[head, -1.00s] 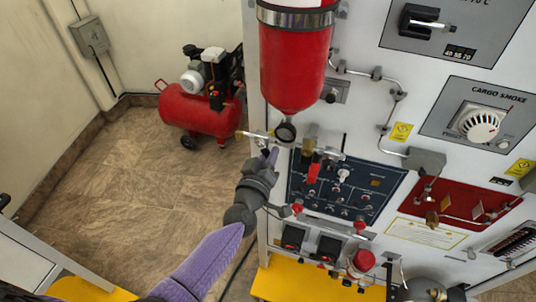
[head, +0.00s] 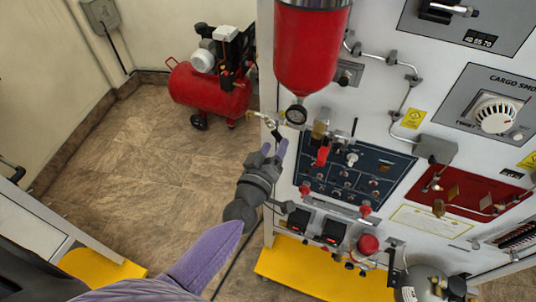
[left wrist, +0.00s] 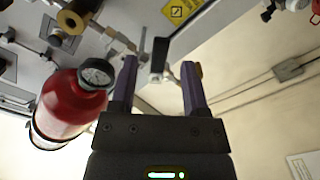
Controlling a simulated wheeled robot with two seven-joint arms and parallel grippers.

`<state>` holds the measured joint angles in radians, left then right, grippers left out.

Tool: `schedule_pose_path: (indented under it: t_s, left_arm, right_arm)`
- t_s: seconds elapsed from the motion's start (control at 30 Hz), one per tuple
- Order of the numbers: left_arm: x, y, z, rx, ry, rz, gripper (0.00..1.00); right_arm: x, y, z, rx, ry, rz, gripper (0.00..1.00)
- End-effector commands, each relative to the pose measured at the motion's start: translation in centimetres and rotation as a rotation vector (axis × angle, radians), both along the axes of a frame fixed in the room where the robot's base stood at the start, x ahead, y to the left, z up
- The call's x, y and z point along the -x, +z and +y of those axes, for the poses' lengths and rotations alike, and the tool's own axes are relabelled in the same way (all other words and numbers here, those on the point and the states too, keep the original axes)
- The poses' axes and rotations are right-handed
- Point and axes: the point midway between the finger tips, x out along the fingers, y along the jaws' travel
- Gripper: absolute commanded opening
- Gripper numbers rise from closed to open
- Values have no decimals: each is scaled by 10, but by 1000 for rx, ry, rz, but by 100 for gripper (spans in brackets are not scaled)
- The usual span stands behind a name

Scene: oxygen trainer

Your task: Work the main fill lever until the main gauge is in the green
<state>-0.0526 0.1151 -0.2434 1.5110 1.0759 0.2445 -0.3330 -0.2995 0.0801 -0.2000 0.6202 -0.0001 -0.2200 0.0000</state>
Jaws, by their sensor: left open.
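My left gripper (head: 273,150) is open at the left edge of the panel, its purple fingers apart. A small metal lever-like fitting (head: 270,126) lies just beyond the fingertips. In the left wrist view a pale and metal fitting (left wrist: 159,62) shows between the fingertips of my left gripper (left wrist: 158,68); whether they touch it I cannot tell. No label identifies the main lever or gauge.
A blue switch panel (head: 350,178) with a red handle (head: 322,156) stands right of the gripper. A red compressor (head: 210,88) stands on the floor behind. A yellow base (head: 310,272) juts out below the panel. Open floor lies left of the panel.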

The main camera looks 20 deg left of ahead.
Motion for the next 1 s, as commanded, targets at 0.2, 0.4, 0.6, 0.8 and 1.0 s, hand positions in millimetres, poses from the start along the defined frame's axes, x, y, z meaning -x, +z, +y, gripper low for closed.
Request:
schedule_pose_path:
  t_s: [0.2, 0.4, 0.6, 0.8, 1.0]
  left_arm:
    - [49, -1, 2, 0, 1, 2, 59]
    - [63, 0, 2, -1, 1, -1, 59]
    - [63, 0, 2, -1, 1, -1, 59]
    - [62, 0, 2, -1, 1, -1, 59]
    - [62, 0, 2, -1, 0, 0, 59]
  right_arm:
    - [0, 1, 0, 0, 0, 1, 51]
    - [1, 0, 0, 0, 0, 1, 51]
    - [1, 0, 0, 0, 0, 1, 51]
    - [0, 0, 0, 0, 0, 1, 51]
    - [0, 0, 0, 0, 0, 1, 51]
